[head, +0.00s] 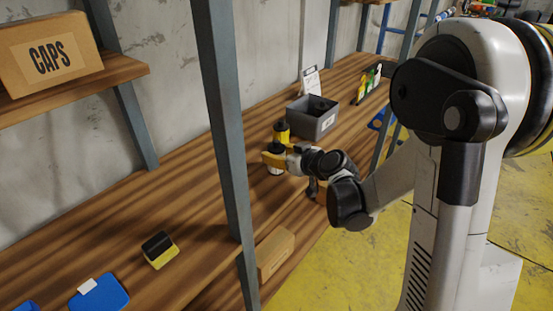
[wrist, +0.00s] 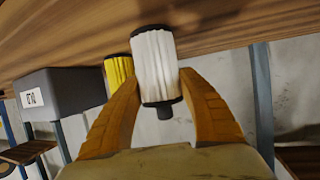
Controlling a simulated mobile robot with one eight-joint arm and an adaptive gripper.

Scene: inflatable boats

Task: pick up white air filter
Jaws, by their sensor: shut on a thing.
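The white air filter (wrist: 155,66) is a ribbed white cylinder with black ends. In the wrist view it sits between the two orange fingers of my gripper (wrist: 162,100), which is shut on it. In the head view my gripper (head: 276,160) is over the wooden shelf, and the white filter (head: 275,170) shows only in small part behind the fingers. I cannot tell whether the filter touches the shelf.
A yellow filter (wrist: 118,72) stands close beside the white one. A grey bin (head: 312,118) is just behind on the shelf (head: 190,200). A grey upright post (head: 222,110) stands left of my gripper. A black and yellow block (head: 160,249) lies at the front left.

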